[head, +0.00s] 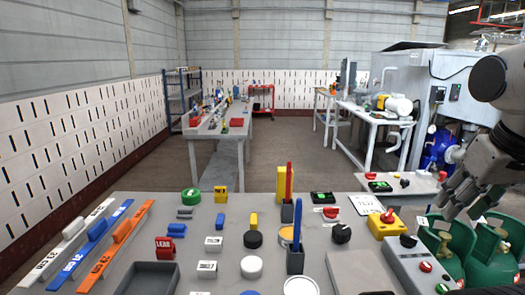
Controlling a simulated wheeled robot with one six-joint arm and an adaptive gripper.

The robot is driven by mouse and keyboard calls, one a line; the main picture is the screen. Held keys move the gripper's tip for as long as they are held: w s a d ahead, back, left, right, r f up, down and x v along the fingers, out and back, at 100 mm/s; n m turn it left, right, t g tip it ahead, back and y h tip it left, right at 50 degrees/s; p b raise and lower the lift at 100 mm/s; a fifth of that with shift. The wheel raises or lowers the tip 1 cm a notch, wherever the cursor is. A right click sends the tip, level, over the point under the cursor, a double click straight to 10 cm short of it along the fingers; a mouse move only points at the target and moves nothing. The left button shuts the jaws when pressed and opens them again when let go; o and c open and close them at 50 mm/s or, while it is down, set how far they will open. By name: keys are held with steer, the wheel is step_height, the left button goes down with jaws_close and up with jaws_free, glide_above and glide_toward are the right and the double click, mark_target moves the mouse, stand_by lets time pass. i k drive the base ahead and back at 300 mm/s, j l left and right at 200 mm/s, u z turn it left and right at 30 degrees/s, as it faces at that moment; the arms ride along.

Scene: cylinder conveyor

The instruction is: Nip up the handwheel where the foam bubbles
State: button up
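Two green gas cylinders stand at the lower right in the head view, a left one (446,243) and a right one (493,266), with rounded collars at their tops. My gripper (459,209) hangs just above them from the right, its fingers apart and nothing seen between them. It partly covers the cylinder tops. I cannot make out a handwheel or foam bubbles clearly; the valves are too small or hidden here.
A grey table (130,230) fills the foreground with labelled blocks, round caps, a dark tray (148,278) and a yellow button box (387,225). A grey control box (415,262) sits at its right edge, beside the cylinders. Open floor (275,160) lies behind the table.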

mark_target(504, 234)
steer(key=k+l, duration=0.1)
steer(key=l, duration=0.4)
steer(key=k+l, duration=0.1)
steer(key=l, duration=0.35)
steer(key=k+l, duration=0.1)
steer(key=l, duration=0.4)
steer(key=k+l, duration=0.1)
steer(key=l, duration=0.35)
steer(key=z, duration=0.05)
